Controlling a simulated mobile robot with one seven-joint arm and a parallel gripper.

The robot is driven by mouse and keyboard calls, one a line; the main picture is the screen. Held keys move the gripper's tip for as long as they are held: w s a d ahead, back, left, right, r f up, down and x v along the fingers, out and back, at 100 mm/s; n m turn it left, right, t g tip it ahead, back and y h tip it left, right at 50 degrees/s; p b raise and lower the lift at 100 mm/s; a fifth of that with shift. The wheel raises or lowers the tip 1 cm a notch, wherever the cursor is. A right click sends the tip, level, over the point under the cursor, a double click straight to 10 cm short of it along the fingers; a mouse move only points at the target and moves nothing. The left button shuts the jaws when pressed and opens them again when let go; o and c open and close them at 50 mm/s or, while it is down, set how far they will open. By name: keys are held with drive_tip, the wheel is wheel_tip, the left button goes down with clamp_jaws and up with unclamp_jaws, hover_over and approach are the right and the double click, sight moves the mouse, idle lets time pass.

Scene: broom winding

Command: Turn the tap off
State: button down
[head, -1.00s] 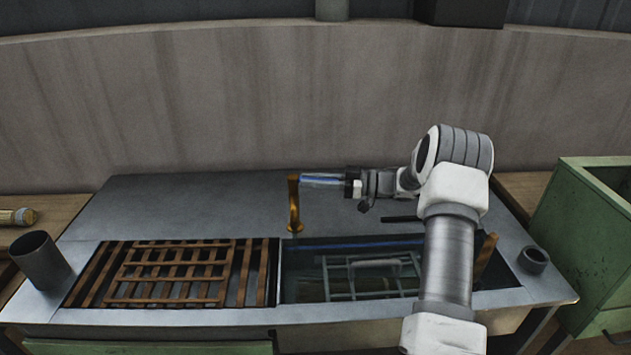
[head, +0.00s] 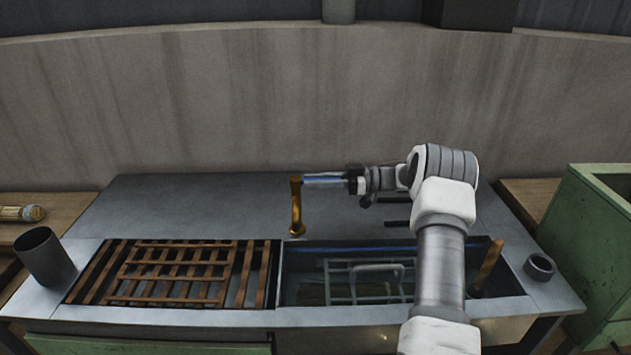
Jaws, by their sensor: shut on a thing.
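The tap (head: 297,207) is a thin brass-coloured upright at the back edge of the sink, left of its middle. My gripper (head: 304,180) comes in from the right at the height of the tap's top. Its long pale-blue fingers lie close together and their tips meet the top of the tap, shut on it. The exact contact is too small to see clearly. The sink basin (head: 400,308) lies in front, with a grey wire rack (head: 375,268) inside. I cannot tell whether water is running.
A brown slatted rack (head: 180,270) covers the left side of the counter. A dark cup (head: 43,255) stands at the far left, and a small dark pot (head: 540,266) at the right. A green cabinet (head: 590,225) stands on the right. The counter behind the tap (head: 190,205) is clear.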

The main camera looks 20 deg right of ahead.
drive_tip(key=c, duration=0.8)
unclamp_jaws()
drive_tip(key=shift+o, duration=0.2)
drive_tip(key=shift+d, duration=0.1)
drive_tip(key=v, duration=1.7)
drive_tip(key=shift+s, duration=0.15)
